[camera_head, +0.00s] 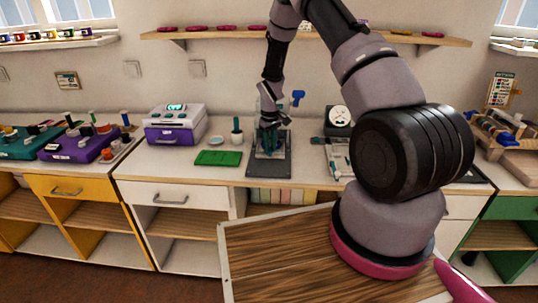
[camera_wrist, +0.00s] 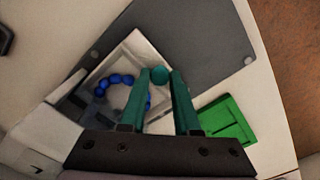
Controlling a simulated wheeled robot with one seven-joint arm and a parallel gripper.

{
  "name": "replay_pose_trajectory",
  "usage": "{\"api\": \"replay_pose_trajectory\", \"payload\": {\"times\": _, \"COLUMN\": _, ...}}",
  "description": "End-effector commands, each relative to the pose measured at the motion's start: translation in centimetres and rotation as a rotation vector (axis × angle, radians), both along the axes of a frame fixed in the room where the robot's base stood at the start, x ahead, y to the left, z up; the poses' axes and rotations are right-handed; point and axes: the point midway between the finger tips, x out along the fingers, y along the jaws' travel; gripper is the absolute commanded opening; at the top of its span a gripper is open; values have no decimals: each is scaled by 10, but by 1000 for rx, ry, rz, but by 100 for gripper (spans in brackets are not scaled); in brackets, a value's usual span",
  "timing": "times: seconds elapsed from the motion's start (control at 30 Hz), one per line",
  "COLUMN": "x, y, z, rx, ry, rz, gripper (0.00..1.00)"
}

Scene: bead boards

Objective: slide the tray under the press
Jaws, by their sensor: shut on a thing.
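The tray (camera_wrist: 137,48) is pale and square and holds a ring of blue beads (camera_wrist: 116,80); it lies on a dark grey base plate (camera_wrist: 205,45). My gripper (camera_wrist: 160,74) has its teal fingers at the tray's edge, shut on a small round teal knob (camera_wrist: 160,76). In the head view my gripper (camera_head: 270,126) points down over the base plate (camera_head: 268,168), and the tray is largely hidden behind it. The press stands at the back of that plate, mostly behind my arm; a blue handle (camera_head: 298,97) shows beside it. How far the tray is under the press cannot be told.
A green board (camera_head: 218,158) lies left of the base plate, also in the wrist view (camera_wrist: 226,120). A green-topped cup (camera_head: 237,131) and a purple-and-white machine (camera_head: 175,125) stand further left. A white dial (camera_head: 339,116) stands to the right. A wooden panel (camera_head: 275,255) is in the foreground.

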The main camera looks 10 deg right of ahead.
Motion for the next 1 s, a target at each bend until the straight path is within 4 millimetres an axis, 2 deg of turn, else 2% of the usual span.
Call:
{"api": "replay_pose_trajectory", "payload": {"times": 0.33, "x": 7, "y": -2, "z": 1, "rx": 0, "ry": -6, "rz": 2, "gripper": 0}}
{"api": "replay_pose_trajectory", "payload": {"times": 0.37, "x": 7, "y": -2, "z": 1, "rx": 0, "ry": -7, "rz": 2, "gripper": 38}}
{"api": "replay_pose_trajectory", "payload": {"times": 0.4, "x": 7, "y": -2, "z": 1, "rx": 0, "ry": -7, "rz": 2, "gripper": 53}}
{"api": "replay_pose_trajectory", "payload": {"times": 0.43, "x": 7, "y": -2, "z": 1, "rx": 0, "ry": -6, "rz": 2, "gripper": 60}}
{"api": "replay_pose_trajectory", "payload": {"times": 0.77, "x": 5, "y": -1, "z": 2, "rx": 0, "ry": -2, "rz": 1, "gripper": 60}}
{"api": "replay_pose_trajectory", "payload": {"times": 0.87, "x": 6, "y": -1, "z": 10, "rx": 0, "ry": -3, "rz": 1, "gripper": 60}}
{"api": "replay_pose_trajectory", "payload": {"times": 1.0, "x": 6, "y": -1, "z": 35, "rx": 1, "ry": -5, "rz": 1, "gripper": 60}}
